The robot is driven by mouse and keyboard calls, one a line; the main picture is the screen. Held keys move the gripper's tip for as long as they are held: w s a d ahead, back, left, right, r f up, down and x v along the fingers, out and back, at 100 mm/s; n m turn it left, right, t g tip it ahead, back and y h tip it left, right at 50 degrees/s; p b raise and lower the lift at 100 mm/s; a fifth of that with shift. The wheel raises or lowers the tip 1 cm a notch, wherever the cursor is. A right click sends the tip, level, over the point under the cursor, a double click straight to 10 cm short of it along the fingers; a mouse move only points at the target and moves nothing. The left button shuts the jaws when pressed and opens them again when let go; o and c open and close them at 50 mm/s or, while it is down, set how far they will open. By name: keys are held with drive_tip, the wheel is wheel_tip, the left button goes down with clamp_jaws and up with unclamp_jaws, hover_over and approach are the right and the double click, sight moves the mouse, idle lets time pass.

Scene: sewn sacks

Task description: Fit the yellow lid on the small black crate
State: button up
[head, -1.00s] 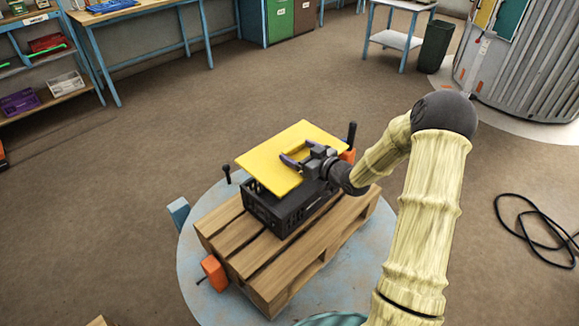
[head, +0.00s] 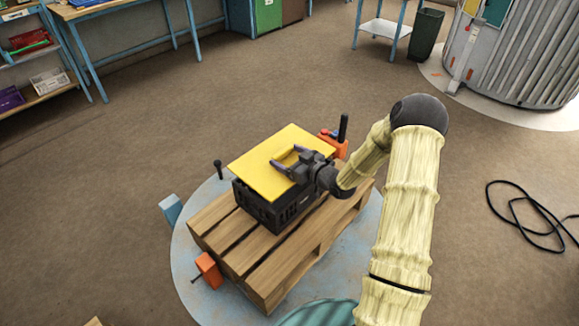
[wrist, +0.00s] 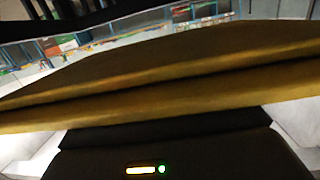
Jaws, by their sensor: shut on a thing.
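The yellow lid (head: 262,172) is a flat square plate with a raised part near its middle. It lies over the top of the small black crate (head: 262,208) in the head view, roughly level; whether it is seated all round I cannot tell. The crate stands on a wooden pallet (head: 232,254). My gripper (head: 283,160) is at the lid's right side, shut on the raised part of the lid. In the wrist view the lid's yellow-brown surface (wrist: 170,90) fills the middle, close to the camera. The crate's far sides are hidden.
The pallet rests on a round blue-grey plate (head: 205,295). Orange clamps stand at the pallet's front left (head: 208,270) and behind the crate at right (head: 335,145). A black cable (head: 520,215) lies on the floor at right.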

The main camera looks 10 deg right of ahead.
sight(291, 163)
drive_tip(key=shift+d, duration=0.2)
wheel_tip(291, 163, down, 4)
drive_tip(key=shift+s+d+r, duration=0.1)
drive_tip(key=shift+r, duration=0.15)
drive_tip(key=shift+f, duration=0.35)
drive_tip(key=shift+f, duration=0.1)
drive_tip(key=o, duration=1)
